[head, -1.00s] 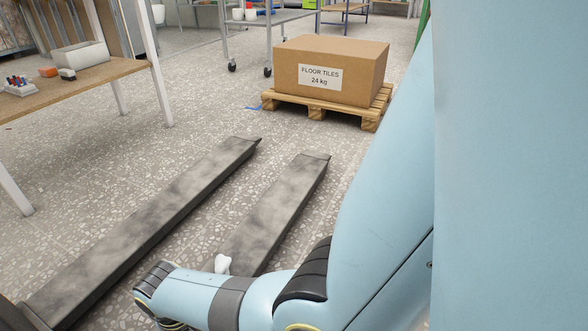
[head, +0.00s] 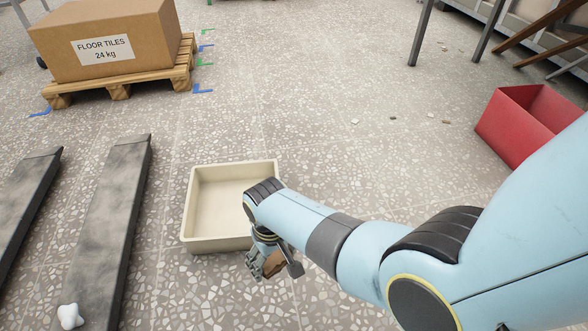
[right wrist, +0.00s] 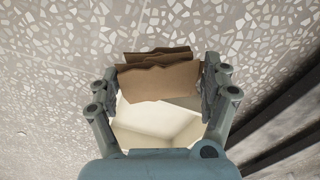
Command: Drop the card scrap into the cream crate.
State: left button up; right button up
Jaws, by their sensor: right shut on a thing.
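The cream crate (head: 192,212) stands on the speckled floor in the middle of the head view, and its visible inside is bare. My right gripper (head: 270,266) is beside the crate's near right corner in that view. It is shut on the brown card scrap (head: 274,263). In the right wrist view the torn-edged card scrap (right wrist: 158,82) spans between the two fingers of the gripper (right wrist: 160,85). Part of the cream crate (right wrist: 150,118) shows beyond the scrap there. My right arm hides the crate's near right side in the head view. My left gripper is not in view.
A red crate (head: 508,128) stands at the right. A box of floor tiles (head: 105,40) sits on a wooden pallet (head: 122,88) at the upper left. Two dark forks (head: 112,215) lie along the left, with a small white lump (head: 70,316) on one. Small debris (head: 393,118) dots the floor.

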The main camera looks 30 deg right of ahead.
aim_at(244, 211)
jog(key=z, duration=0.45)
jog(key=i+u, duration=0.25)
jog(key=i, duration=0.65)
jog(key=j, duration=0.1)
